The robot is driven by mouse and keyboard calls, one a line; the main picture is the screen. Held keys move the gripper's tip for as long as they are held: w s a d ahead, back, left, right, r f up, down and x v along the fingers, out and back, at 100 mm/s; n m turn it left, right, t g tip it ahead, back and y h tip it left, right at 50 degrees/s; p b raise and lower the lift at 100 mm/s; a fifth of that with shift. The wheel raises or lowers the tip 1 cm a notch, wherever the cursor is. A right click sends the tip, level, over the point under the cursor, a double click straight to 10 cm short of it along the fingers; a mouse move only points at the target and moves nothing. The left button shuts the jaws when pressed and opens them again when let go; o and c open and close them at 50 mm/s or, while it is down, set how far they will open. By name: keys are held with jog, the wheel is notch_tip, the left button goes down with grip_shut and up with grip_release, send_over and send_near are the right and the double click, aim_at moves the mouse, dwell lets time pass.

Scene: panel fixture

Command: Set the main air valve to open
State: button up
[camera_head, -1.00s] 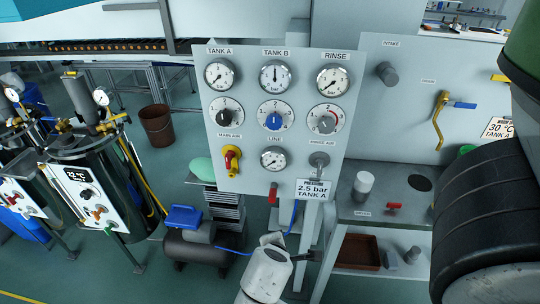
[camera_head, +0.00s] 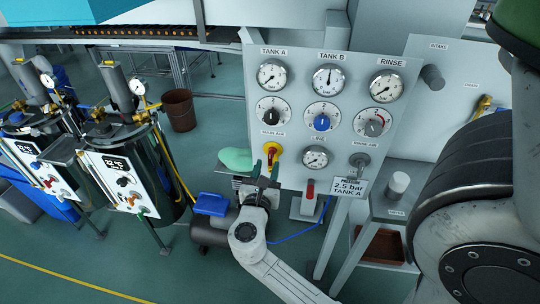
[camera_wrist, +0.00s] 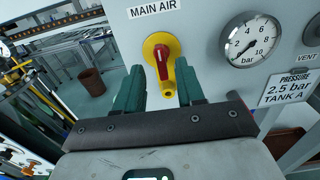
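The main air valve (camera_head: 272,152) is a red handle on a yellow round plate, low on the left of the grey panel. In the wrist view the valve (camera_wrist: 163,62) sits under the MAIN AIR label, and its red handle points roughly up and down. My gripper (camera_head: 262,182) is just below and in front of the valve in the head view. In the wrist view my gripper (camera_wrist: 160,84) is open, with one green finger on each side of the valve's lower part. Nothing is held. I cannot tell whether a finger touches the valve.
Panel gauges and knobs sit above the valve, with the blue Tank B knob (camera_head: 322,122) in the middle. The line gauge (camera_wrist: 251,40) is right of the valve. A pressure sign (camera_head: 349,187) hangs lower right.

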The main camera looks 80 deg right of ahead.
aim_at(270, 159)
jog(key=shift+w+d, duration=0.1)
jog(key=shift+d, duration=2.4)
jog(key=shift+c, duration=0.4)
grip_shut()
